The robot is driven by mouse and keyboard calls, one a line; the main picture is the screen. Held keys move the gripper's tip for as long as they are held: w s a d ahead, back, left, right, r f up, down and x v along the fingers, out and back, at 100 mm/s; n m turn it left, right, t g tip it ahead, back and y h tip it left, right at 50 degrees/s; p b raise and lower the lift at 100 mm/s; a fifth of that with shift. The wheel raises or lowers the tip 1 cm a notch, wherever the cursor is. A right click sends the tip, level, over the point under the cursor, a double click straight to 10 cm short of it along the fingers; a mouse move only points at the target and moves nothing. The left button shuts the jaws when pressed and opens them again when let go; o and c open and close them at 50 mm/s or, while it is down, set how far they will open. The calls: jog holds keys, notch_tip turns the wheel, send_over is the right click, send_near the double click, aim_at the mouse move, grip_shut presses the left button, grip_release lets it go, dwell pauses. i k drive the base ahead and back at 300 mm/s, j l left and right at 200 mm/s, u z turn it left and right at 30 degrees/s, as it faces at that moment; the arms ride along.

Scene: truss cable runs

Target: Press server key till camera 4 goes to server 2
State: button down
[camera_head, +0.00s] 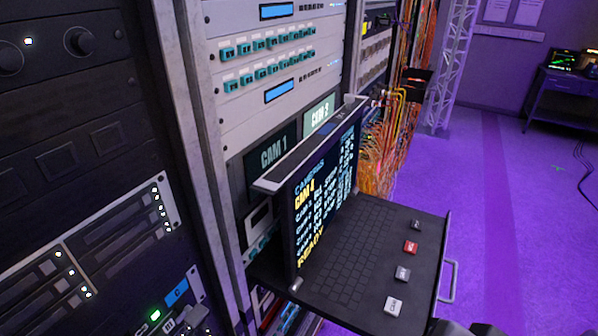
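A pull-out console drawer (370,215) juts from the rack, with a flat keyboard and a column of raised keys. The nearest key (393,305) is light grey and seems to read CAM. Behind it come a grey key (402,273), a red key (411,247) and a dark grey key (417,225); their labels are too small to read surely. The upright screen (325,195) is seen at a slant. It shows CAM 4 in yellow, rows of blue-white text and READY in yellow at the bottom. The server entries are not legible. My gripper is not recognisable.
Small monitors marked CAM 1 (273,152) and CAM 3 (319,113) sit behind the screen. A metal handle (450,280) runs along the drawer's right edge. Orange cables (382,165) hang beyond it. Purple floor (500,200) is open at right. Dark shapes lie at the bottom edge.

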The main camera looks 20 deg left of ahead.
aim_at(402, 274)
jog(key=i+l+u, duration=0.1)
jog(key=u, duration=0.3)
jog(key=l+u, duration=0.2)
jog(key=u, duration=0.2)
jog(key=i+l+u, duration=0.1)
jog(key=u, duration=0.25)
jog(key=l+u, duration=0.25)
jog(key=u, duration=0.15)
jog(key=l+z, duration=0.5)
jog(key=l, duration=0.5)
